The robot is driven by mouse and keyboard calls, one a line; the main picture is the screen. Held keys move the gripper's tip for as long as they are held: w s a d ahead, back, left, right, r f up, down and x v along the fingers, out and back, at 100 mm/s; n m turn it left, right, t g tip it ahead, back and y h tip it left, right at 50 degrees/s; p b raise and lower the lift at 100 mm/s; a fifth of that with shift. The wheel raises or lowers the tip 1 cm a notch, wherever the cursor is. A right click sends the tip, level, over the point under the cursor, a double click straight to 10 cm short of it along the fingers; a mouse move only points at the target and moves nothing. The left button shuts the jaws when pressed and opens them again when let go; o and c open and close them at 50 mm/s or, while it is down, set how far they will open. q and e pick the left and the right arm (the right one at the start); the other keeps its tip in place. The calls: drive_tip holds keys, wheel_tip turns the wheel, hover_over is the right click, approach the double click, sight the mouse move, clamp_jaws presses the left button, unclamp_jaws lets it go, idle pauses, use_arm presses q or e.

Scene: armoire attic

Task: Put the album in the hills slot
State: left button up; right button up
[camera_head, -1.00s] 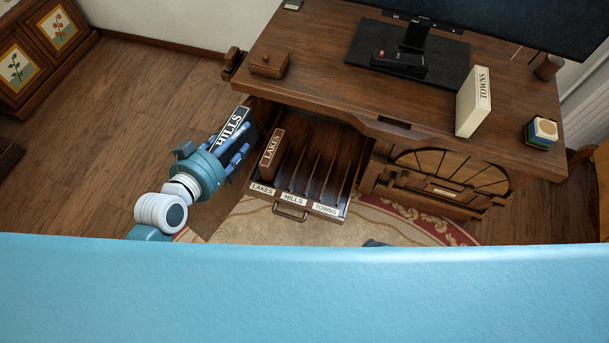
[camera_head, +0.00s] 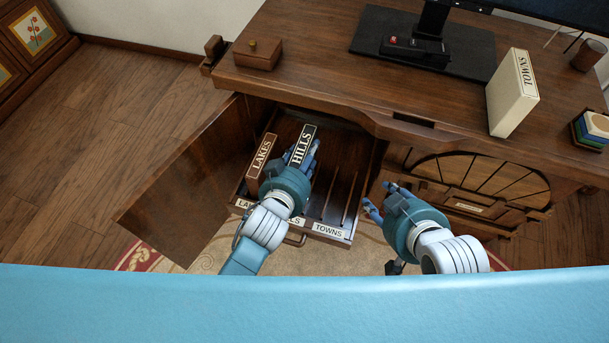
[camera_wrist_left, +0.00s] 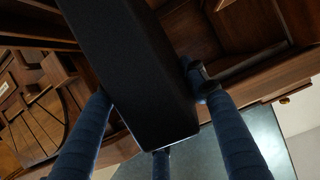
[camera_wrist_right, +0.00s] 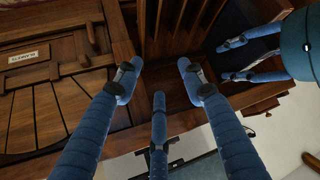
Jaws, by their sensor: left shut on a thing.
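The dark album labelled HILLS (camera_head: 303,146) is held upright by my left gripper (camera_head: 298,163), which is shut on it above the open drawer. In the left wrist view the black album (camera_wrist_left: 135,75) fills the space between the fingers. The drawer (camera_head: 349,222) has dividers and front labels; the hills label is partly hidden by my left arm. The brown LAKES album (camera_head: 261,156) stands in the left slot, just left of the HILLS album. My right gripper (camera_head: 382,200) is open and empty right of the drawer; its spread fingers show in the right wrist view (camera_wrist_right: 158,85).
The cream TOWNS album (camera_head: 511,95) stands on the desk top (camera_head: 320,85). A small wooden box (camera_head: 257,55), a monitor stand (camera_head: 425,50) and a stack of coloured blocks (camera_head: 591,130) are also there. An open door panel (camera_head: 185,180) stands left of the drawer.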

use_arm(q)
wheel_tip(320, 180, down, 4)
drive_tip(key=shift+b, duration=0.8)
drive_tip(key=shift+f, duration=0.2)
wheel_tip(320, 180, down, 3)
drive_tip(key=shift+f+b, duration=0.2)
drive_tip(key=shift+b, duration=0.75)
use_arm(e)
drive_tip(key=w+a+r+t+y, duration=0.1)
drive_tip(key=w+r+t, duration=0.3)
drive_tip(key=r, duration=0.5)
drive_tip(key=w+a+r+t+y, duration=0.2)
drive_tip(key=w+r+t, duration=0.3)
drive_tip(key=r, duration=0.4)
drive_tip(key=shift+a+r+n+t, duration=0.35)
drive_tip(key=shift+a+t, duration=0.25)
drive_tip(key=shift+a, duration=0.25)
use_arm(q)
drive_tip(key=o, duration=1.5)
drive_tip(key=shift+f, duration=0.15)
drive_tip(key=shift+o, duration=0.2)
use_arm(e)
drive_tip(key=shift+s+r, duration=0.1)
drive_tip(key=shift+r, duration=0.25)
